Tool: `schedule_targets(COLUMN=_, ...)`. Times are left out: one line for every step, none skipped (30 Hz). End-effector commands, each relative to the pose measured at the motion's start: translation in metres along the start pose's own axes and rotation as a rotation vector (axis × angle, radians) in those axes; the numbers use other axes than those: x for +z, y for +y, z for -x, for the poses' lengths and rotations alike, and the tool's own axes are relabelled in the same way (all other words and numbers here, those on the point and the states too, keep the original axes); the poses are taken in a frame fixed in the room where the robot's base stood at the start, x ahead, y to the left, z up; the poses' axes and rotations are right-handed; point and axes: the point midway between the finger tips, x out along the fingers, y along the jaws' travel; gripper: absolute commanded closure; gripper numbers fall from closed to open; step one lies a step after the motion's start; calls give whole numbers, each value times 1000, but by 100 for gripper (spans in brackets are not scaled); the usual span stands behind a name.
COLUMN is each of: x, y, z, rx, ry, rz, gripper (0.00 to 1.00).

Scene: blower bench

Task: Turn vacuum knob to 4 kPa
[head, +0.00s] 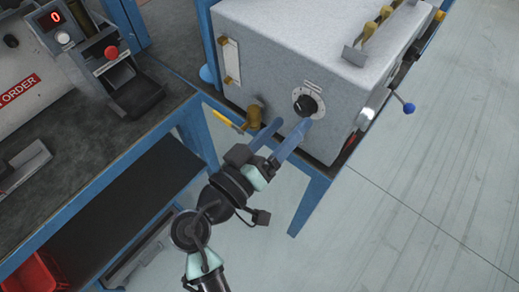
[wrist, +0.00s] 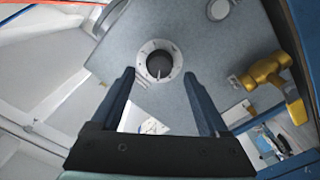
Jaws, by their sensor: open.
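The vacuum knob (head: 304,105) is a black round knob on a pale dial ring, on the front face of a grey speckled box (head: 275,75). My gripper (head: 293,122) is open, with its two blue fingers pointing at the knob from below. In the wrist view the knob (wrist: 159,65) appears between and just beyond the fingertips (wrist: 158,73). I cannot tell whether either finger touches it. A light pointer mark shows on the knob, but the dial numbers are too small to read.
A brass valve with a yellow handle (head: 252,120) is left of the knob; it also shows in the wrist view (wrist: 268,70). A blue-tipped lever (head: 408,107) sticks out at the right. A workbench (head: 110,140) stands at left. The floor at right is clear.

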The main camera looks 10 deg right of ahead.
Motion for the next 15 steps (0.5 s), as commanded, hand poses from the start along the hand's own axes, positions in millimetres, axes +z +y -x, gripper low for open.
schedule_targets(x=1, y=-2, z=13, rx=-6, ry=2, rz=1, gripper=22)
schedule_targets(x=1, y=-2, z=20, rx=-5, ry=3, rz=0, gripper=22)
schedule_targets(x=1, y=-2, z=29, rx=-6, ry=3, rz=0, gripper=22)
schedule_targets(x=1, y=-2, z=36, rx=-6, ry=2, rz=1, gripper=22)
schedule_targets(x=1, y=-2, z=43, rx=-5, ry=3, rz=0, gripper=22)
schedule_targets(x=1, y=-2, z=51, rx=-5, ry=3, rz=0, gripper=22)
schedule_targets(x=1, y=-2, z=57, rx=-5, ry=2, rz=0, gripper=22)
schedule_targets(x=0, y=-2, z=62, rx=-5, ry=3, rz=1, gripper=22)
schedule_targets(x=1, y=-1, z=69, rx=-4, ry=2, rz=0, gripper=22)
schedule_targets(x=1, y=-1, z=73, rx=-4, ry=1, rz=0, gripper=22)
schedule_targets(x=1, y=-1, z=78, rx=-4, ry=1, rz=0, gripper=22)
schedule_targets(x=0, y=-1, z=82, rx=-3, ry=2, rz=1, gripper=22)
schedule_targets(x=0, y=-1, z=85, rx=-2, ry=1, rz=1, gripper=22)
schedule_targets(x=0, y=-1, z=88, rx=-3, ry=1, rz=1, gripper=22)
schedule_targets(x=0, y=-1, z=90, rx=-3, ry=1, rz=1, gripper=22)
